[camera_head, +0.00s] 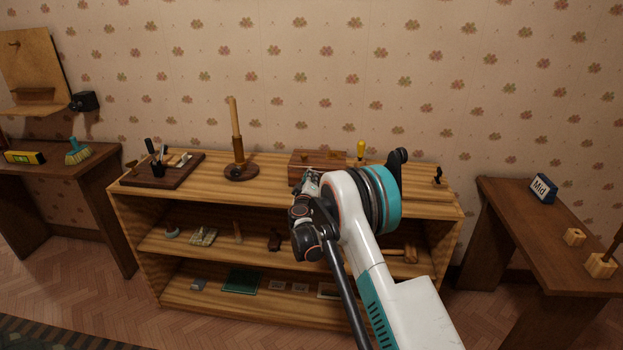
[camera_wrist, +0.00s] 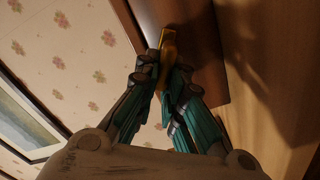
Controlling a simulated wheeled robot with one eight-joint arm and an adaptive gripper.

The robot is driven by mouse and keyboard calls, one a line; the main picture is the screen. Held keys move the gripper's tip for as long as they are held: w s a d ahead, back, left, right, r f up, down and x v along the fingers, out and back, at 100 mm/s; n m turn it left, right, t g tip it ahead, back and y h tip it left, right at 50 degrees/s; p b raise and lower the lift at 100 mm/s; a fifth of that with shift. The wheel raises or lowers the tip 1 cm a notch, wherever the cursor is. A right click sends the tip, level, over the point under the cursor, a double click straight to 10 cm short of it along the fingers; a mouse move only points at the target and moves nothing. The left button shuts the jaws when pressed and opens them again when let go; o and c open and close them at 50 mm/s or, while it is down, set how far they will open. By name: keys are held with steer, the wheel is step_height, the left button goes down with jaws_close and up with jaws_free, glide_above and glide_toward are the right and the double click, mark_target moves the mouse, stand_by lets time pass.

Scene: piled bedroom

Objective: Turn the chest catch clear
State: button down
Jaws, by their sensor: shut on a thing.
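The chest (camera_head: 322,158) is a small reddish-brown wooden box on top of the shelf unit, partly hidden by my arm. In the wrist view its dark brown side (camera_wrist: 203,35) fills the top middle. The catch (camera_wrist: 168,38) is a small brass-yellow piece against that side. My gripper (camera_wrist: 165,68) has its two fingertips closed on the catch, with its upper end showing beyond them. In the head view my gripper (camera_head: 307,186) is at the front of the chest, and the catch is hidden there.
The wooden shelf unit (camera_head: 215,190) holds a peg stand (camera_head: 241,168) and a dark tray (camera_head: 184,176) at left. Side tables stand left (camera_head: 85,155) and right (camera_head: 510,212). Floor shows between the furniture.

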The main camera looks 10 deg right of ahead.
steer(key=n, duration=0.3)
steer(key=shift+a+f+n, duration=0.15)
steer(key=shift+f+n, duration=0.3)
steer(key=shift+n, duration=0.7)
steer(key=shift+f+n, duration=0.15)
steer(key=shift+n, duration=0.7)
steer(key=c, duration=1.7)
jaws_free()
steer(key=shift+a, duration=0.1)
steer(key=v, duration=1.2)
